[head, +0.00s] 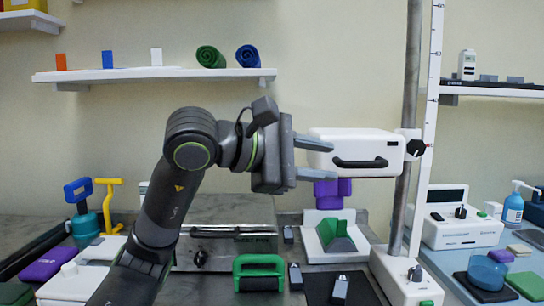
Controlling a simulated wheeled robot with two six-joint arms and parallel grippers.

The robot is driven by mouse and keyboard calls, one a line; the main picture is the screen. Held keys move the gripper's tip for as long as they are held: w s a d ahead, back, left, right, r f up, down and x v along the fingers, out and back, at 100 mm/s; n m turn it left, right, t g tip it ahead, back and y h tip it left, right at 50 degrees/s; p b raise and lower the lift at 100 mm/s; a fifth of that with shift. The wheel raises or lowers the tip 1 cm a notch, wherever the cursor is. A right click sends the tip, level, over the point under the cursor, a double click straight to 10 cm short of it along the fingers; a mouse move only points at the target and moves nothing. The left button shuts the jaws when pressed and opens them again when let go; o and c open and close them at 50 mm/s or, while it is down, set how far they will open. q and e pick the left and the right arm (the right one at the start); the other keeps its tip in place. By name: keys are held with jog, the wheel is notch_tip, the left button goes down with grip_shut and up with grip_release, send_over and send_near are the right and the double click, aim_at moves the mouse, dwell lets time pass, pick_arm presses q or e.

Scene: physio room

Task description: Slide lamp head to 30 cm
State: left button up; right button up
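The lamp head (322,160) is a white box with a dark handle (360,163) on its front. It sits on a grey vertical post (412,80), with a black knob (416,147) at the clamp. A white scale strip (432,90) with tick marks stands just right of the post; its numbers are too small to read. My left gripper (321,159) is open, its two fingers apart and pointing right. The fingertips overlap the left end of the lamp head in the picture; contact cannot be told. The handle is clear of the fingers. My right gripper is out of view.
The post rises from a white base (404,278). Below the lamp head are a purple block (333,190) and a green wedge (338,236). A green-handled roller (259,272) stands in front. A wall shelf (150,74) with rolled towels is at upper left.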

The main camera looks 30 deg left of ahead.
pick_arm(q)
jog(key=b+v, duration=0.2)
jog(key=v, duration=0.6)
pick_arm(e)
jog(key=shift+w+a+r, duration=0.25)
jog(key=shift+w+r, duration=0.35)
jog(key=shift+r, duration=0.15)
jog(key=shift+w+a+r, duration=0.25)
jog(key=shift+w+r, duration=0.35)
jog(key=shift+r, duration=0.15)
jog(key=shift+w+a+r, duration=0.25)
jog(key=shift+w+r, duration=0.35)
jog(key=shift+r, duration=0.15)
pick_arm(q)
jog(key=shift+f, duration=0.15)
